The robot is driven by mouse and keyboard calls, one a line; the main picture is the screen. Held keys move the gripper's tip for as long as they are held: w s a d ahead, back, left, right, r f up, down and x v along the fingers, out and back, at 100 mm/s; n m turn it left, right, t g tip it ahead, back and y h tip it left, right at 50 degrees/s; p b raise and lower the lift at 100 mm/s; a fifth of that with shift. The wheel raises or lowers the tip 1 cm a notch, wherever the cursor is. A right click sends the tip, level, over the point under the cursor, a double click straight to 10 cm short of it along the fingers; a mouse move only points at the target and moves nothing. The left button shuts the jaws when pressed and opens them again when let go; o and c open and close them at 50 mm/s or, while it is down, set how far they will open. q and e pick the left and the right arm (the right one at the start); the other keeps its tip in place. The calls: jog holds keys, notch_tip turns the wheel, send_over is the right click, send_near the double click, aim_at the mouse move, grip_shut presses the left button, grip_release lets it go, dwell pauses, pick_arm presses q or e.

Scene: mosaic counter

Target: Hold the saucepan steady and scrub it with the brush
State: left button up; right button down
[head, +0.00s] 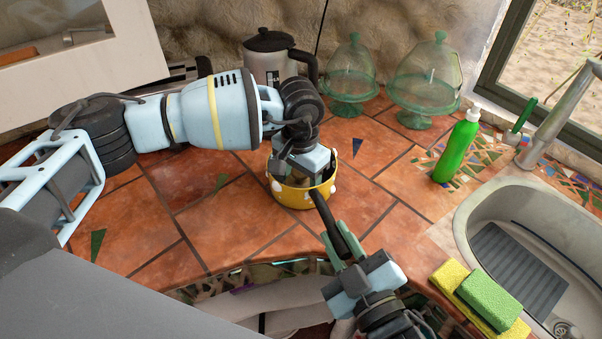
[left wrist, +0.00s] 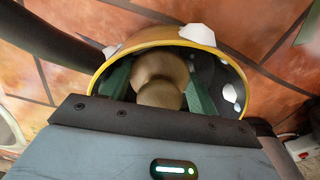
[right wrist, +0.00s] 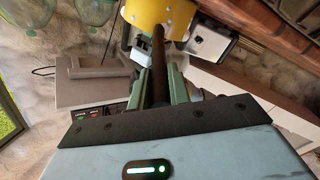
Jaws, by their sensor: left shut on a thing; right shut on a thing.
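The yellow saucepan (head: 291,198) with white spots is on the tiled counter (head: 235,212). Its dark handle (head: 334,222) points toward the front right. My right gripper (head: 345,250) is shut on this handle, which also shows between its fingers in the right wrist view (right wrist: 158,62). My left gripper (head: 304,172) points down into the saucepan from above. In the left wrist view, its green fingers are inside the rim (left wrist: 165,36), shut on a brown, rounded brush (left wrist: 158,75). The brush's bristles and the pan's bottom are hidden.
A coffee press (head: 272,55) and two green glass domes (head: 352,75) (head: 425,78) stand behind. A green soap bottle (head: 457,148) stands near the sink (head: 462,215) at right. Sponges (head: 488,298) lie at the front right. The counter left of the saucepan is mostly clear.

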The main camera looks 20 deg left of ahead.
pick_arm(q)
jog(key=shift+s+f, duration=0.2)
jog(key=shift+f, duration=0.1)
pick_arm(e)
jog(key=shift+w, duration=0.1)
pick_arm(q)
jog(key=shift+w+a+r, duration=0.1)
jog(key=shift+w+a, duration=0.15)
jog(key=shift+w, duration=0.65)
jog(key=shift+w+a+r, duration=0.1)
jog(key=shift+w+a, duration=0.1)
jog(key=shift+w, duration=0.65)
jog(key=shift+w+r, duration=0.1)
jog(key=shift+w, duration=0.3)
jog(key=shift+s+d, duration=0.3)
jog(key=shift+s, duration=0.7)
jog(key=shift+s+d, duration=0.25)
jog(key=shift+s, duration=0.75)
jog(key=shift+w, duration=0.1)
jog(key=shift+w+a+f, duration=0.1)
jog(key=shift+w+a, duration=0.1)
jog(key=shift+w, duration=0.45)
jog(key=shift+w+a+f, duration=0.1)
jog(key=shift+w+a, duration=0.15)
jog(key=shift+w, duration=0.35)
jog(key=shift+w+a+f, duration=0.1)
jog(key=shift+w+a, duration=0.1)
jog(key=shift+w, duration=0.45)
